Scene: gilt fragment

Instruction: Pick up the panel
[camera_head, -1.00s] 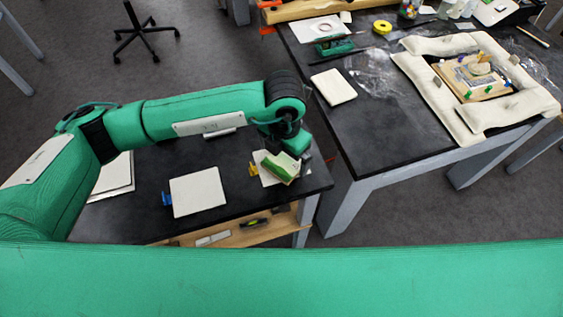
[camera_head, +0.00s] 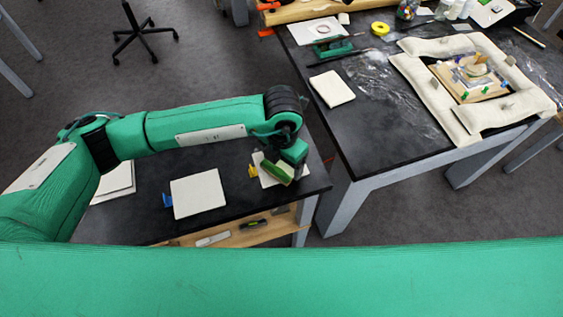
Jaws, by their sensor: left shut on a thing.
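My left gripper (camera_head: 285,170) points down over the right end of the near black table. It is shut on a small green object (camera_head: 277,173), held just over or against a white pad (camera_head: 262,172); I cannot tell if they touch. The fingertips are mostly hidden by the wrist. A wooden panel (camera_head: 442,76) with a pale fragment and small coloured pieces lies inside a ring of cream cushions (camera_head: 430,95) on the right table, well away from the gripper. My right gripper is not in view.
A white sheet (camera_head: 197,193) with a blue clip lies left of the gripper on the near table (camera_head: 140,205). A wooden shelf (camera_head: 250,234) with tools is below. The right table (camera_head: 375,130) holds a cream pad (camera_head: 332,88), clear film and yellow tape (camera_head: 380,28).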

